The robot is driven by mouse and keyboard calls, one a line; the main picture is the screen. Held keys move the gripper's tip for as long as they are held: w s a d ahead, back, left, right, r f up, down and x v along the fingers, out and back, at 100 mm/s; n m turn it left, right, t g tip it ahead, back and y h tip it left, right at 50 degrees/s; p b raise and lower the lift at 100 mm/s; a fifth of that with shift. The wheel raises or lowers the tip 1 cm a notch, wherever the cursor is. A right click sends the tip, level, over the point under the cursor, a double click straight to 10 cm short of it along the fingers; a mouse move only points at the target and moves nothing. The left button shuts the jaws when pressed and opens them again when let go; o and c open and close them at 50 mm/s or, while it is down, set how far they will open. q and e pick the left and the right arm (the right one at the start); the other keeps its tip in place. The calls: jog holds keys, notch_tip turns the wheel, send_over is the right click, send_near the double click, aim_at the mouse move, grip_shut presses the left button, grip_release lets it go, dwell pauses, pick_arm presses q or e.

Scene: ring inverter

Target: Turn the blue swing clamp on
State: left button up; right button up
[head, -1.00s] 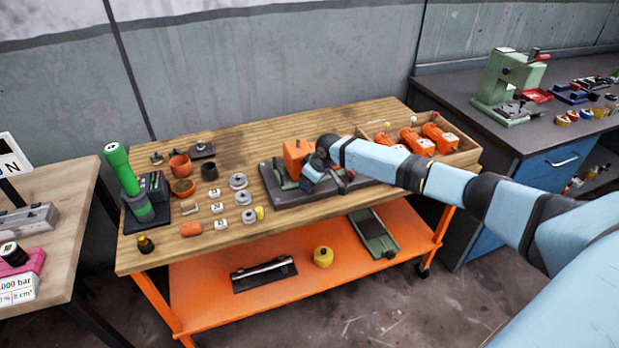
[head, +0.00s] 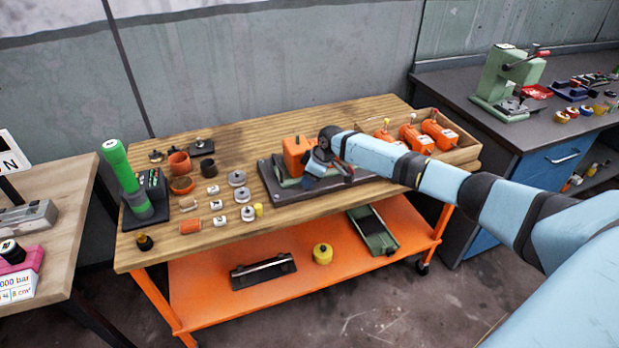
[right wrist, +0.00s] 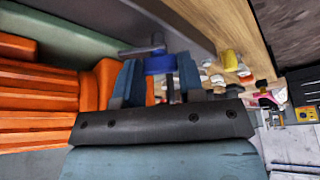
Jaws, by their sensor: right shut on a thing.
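The blue swing clamp (right wrist: 160,65) shows in the right wrist view between the two blue fingers of my right gripper (right wrist: 160,82). The gripper is shut on it. A grey arm or pin shows at the clamp. In the head view my right gripper (head: 314,172) is low over a dark fixture plate (head: 287,197), beside an orange block (head: 296,152). The wrist and fingers hide most of the clamp there. The orange body (right wrist: 45,95) fills the left of the right wrist view. My left gripper is not in view.
Several small rings and blocks lie left of the plate. A green tool (head: 123,170) stands at the table's left end. The back middle of the table is clear.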

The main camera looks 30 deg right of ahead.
jog(key=o, duration=0.9)
jog(key=shift+o, duration=0.2)
jog(key=v, duration=1.3)
jog(key=shift+r, duration=0.4)
jog(key=shift+d, duration=0.1)
